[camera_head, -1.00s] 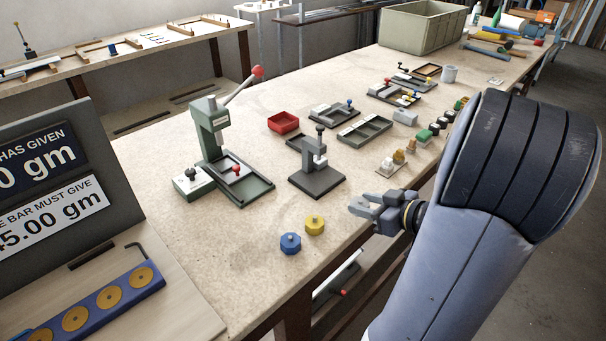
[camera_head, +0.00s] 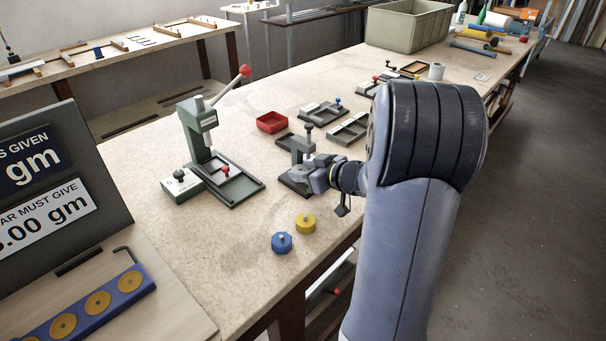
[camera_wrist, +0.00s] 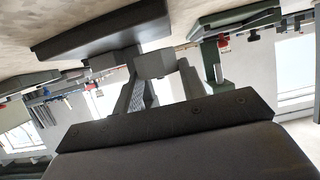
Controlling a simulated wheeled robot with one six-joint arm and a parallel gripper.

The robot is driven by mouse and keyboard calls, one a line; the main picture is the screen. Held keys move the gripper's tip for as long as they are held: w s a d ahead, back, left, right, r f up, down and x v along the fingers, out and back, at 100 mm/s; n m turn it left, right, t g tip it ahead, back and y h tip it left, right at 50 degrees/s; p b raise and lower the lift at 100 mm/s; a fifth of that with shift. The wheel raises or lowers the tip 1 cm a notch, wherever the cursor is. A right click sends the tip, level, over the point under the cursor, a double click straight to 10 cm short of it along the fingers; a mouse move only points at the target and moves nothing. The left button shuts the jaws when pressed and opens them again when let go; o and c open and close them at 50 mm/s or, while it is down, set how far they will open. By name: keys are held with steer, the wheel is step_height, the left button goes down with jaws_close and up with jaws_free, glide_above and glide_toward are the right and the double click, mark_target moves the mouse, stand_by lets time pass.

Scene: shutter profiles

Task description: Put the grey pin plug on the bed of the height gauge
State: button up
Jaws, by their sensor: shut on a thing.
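The height gauge (camera_head: 298,145) is a dark grey stand with a post and a flat base, standing near the bench's front edge. My gripper (camera_head: 318,173) is at its right side, partly in front of the base. In the wrist view, my gripper (camera_wrist: 160,76) is shut on a grey block-like piece, the grey pin plug (camera_wrist: 153,63), held between the fingertips. The gauge's dark base (camera_wrist: 100,31) shows close beyond it, the picture being upside down. In the head view the plug is hidden or too small to tell. I cannot tell whether it touches the gauge.
A green press (camera_head: 205,150) with a red-knobbed lever stands left of the gauge. A blue knob (camera_head: 281,242) and a yellow knob (camera_head: 305,224) lie in front. A red tray (camera_head: 271,122) and grey fixtures (camera_head: 348,129) are behind. Bare bench lies left of the knobs.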

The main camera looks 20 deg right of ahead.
steer(key=shift+w+a+f, duration=0.1)
steer(key=shift+w+f, duration=0.15)
steer(key=shift+f, duration=0.5)
steer(key=shift+f+b, duration=0.2)
steer(key=shift+b, duration=0.1)
steer(key=o, duration=1)
steer(key=shift+r, duration=0.2)
steer(key=shift+s+r, duration=0.2)
steer(key=shift+s, duration=0.05)
steer(key=p+v, duration=0.2)
steer(key=v, duration=0.9)
steer(key=shift+s+d, duration=0.15)
steer(key=shift+d, duration=0.05)
